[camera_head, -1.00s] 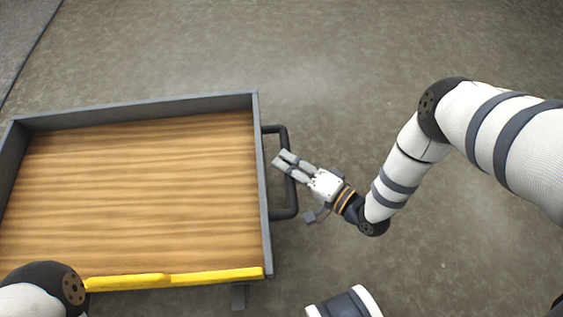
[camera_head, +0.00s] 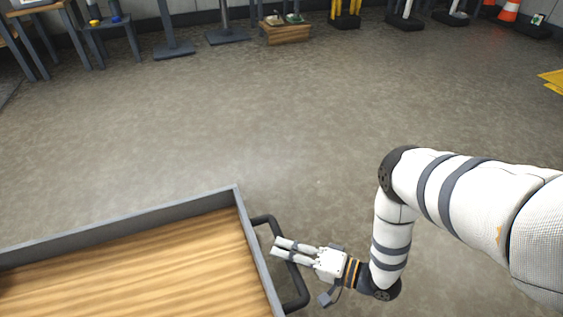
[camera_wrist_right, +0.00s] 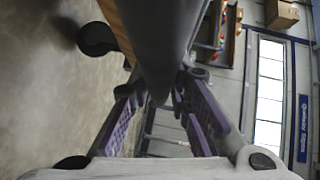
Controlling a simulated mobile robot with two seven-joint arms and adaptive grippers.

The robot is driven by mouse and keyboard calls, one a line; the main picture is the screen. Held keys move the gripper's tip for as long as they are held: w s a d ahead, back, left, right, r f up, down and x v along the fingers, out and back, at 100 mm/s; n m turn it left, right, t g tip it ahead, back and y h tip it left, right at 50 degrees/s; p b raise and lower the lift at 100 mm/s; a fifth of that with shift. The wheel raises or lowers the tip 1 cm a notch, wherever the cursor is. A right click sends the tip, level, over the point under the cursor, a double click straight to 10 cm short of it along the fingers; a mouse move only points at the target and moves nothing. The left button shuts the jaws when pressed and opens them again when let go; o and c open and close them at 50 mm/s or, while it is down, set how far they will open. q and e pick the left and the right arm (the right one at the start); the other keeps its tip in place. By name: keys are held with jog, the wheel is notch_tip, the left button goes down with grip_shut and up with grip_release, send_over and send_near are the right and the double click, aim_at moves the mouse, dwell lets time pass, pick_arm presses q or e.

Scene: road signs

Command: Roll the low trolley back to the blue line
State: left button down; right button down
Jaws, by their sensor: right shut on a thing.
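The low trolley (camera_head: 160,262) has a wood deck with a grey rim and fills the lower left of the head view. Its near part is cut off by the frame. A dark bar handle (camera_head: 301,288) stands out from its right side. My right gripper (camera_head: 275,247) reaches across this handle from the right and is shut on it. In the right wrist view the dark handle bar (camera_wrist_right: 163,45) runs between the two finger pads, with a black wheel (camera_wrist_right: 97,38) beside it. My left gripper is out of view. I see no blue line.
The grey floor beyond the trolley is clear. Along the far wall stand a small blue-grey table (camera_head: 107,27), a wooden crate (camera_head: 285,32) and several posts on bases. An orange cone (camera_head: 508,10) is at the far right, above a yellow floor patch (camera_head: 553,80).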

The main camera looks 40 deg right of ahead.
jog(key=shift+s+d, duration=0.15)
jog(key=shift+d, duration=0.1)
jog(key=c, duration=1.5)
grip_release()
jog(key=v, duration=1.2)
